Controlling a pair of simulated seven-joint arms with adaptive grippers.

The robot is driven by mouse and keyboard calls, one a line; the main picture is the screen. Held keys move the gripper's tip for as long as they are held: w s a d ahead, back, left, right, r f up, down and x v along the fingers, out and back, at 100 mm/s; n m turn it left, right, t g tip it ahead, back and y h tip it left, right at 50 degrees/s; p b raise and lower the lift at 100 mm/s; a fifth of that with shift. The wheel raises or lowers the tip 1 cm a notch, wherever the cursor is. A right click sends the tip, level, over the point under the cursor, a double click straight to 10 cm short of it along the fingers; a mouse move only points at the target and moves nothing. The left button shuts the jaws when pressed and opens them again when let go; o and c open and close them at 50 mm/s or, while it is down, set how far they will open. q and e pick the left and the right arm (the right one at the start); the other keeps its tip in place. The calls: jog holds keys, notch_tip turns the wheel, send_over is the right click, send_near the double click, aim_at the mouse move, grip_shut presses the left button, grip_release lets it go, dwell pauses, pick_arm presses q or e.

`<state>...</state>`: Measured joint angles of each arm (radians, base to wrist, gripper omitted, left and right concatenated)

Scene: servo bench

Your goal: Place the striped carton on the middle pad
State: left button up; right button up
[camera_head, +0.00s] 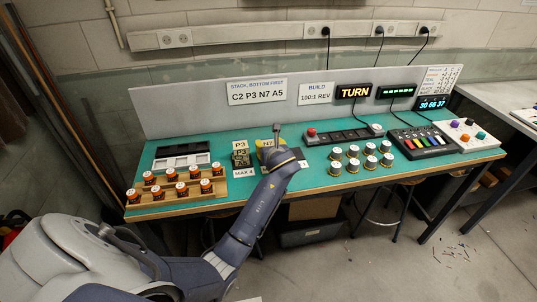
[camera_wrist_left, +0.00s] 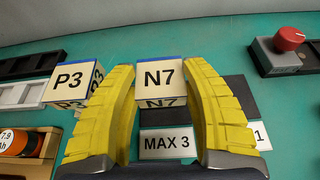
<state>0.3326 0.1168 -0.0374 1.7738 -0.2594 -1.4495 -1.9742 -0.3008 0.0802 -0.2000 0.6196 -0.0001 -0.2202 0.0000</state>
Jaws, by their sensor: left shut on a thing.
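I see no striped carton and no pad I can name as the middle one. My left gripper (camera_head: 267,146) has its yellow fingers on both sides of a cream block marked N7 (camera_wrist_left: 160,76) and is shut on it. In the left wrist view the block shows upright between the fingertips, above a dark pad (camera_wrist_left: 240,95); I cannot tell if it touches anything below. A P3 block (camera_head: 240,146) stands just left of the gripper, on top of another block (camera_head: 241,160). It also shows in the left wrist view (camera_wrist_left: 70,80). My right gripper is not in view.
A MAX 3 label (camera_wrist_left: 167,143) lies in front. A wooden rack of orange cells (camera_head: 181,190) and a black-and-white tray (camera_head: 181,157) are at left. A red-button box (camera_head: 340,136), several gold-rimmed jars (camera_head: 353,165) and a colored-key panel (camera_head: 421,141) are at right.

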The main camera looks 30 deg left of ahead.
pick_arm(q)
jog(key=shift+f, duration=2.1)
jog(key=shift+f, duration=0.1)
jog(key=o, duration=1.1)
jog(key=shift+o, duration=0.2)
jog(key=shift+d, duration=0.1)
jog(key=v, duration=1.1)
jog(key=shift+s+d+r, duration=0.15)
jog(key=shift+s+r, duration=0.05)
jog(key=shift+s, duration=0.15)
jog(key=shift+d, duration=0.15)
